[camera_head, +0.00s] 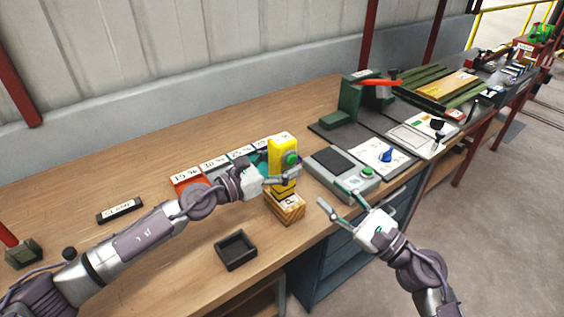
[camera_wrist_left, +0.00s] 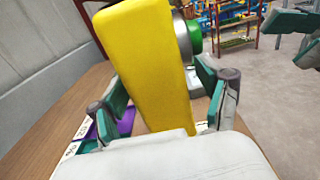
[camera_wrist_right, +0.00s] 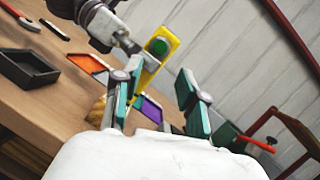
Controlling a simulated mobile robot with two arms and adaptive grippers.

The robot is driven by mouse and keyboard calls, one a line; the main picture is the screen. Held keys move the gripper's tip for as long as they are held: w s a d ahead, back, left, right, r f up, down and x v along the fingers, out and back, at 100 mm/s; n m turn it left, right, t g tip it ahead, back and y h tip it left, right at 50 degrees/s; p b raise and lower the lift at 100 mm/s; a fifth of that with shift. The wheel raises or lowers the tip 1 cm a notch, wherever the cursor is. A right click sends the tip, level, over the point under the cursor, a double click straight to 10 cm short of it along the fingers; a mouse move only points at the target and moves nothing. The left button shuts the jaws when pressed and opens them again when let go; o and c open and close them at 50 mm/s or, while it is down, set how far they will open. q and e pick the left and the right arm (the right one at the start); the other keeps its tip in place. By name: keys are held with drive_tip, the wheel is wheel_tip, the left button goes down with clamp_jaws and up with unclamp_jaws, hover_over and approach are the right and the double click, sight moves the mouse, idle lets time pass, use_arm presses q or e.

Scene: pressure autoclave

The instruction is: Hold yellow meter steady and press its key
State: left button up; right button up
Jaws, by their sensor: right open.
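The yellow meter (camera_head: 282,155) stands upright above a small wooden block (camera_head: 285,206) on the bench. Its round green key (camera_head: 291,158) faces the bench's front edge; the key also shows in the right wrist view (camera_wrist_right: 157,47). My left gripper (camera_head: 281,181) has its fingers on either side of the meter, below the key, and appears shut on it; the meter fills the gap in the left wrist view (camera_wrist_left: 155,70).
An open black tray (camera_head: 236,264) lies at the bench's front. Coloured labelled bins (camera_head: 188,180) stand behind my left gripper. A grey device (camera_head: 341,172) with a green button sits right of the meter. A green press-like machine (camera_head: 350,100) stands farther back.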

use_arm(q)
drive_tip(key=c, duration=1.3)
drive_tip(key=shift+c, duration=0.2)
use_arm(e)
clamp_jaws()
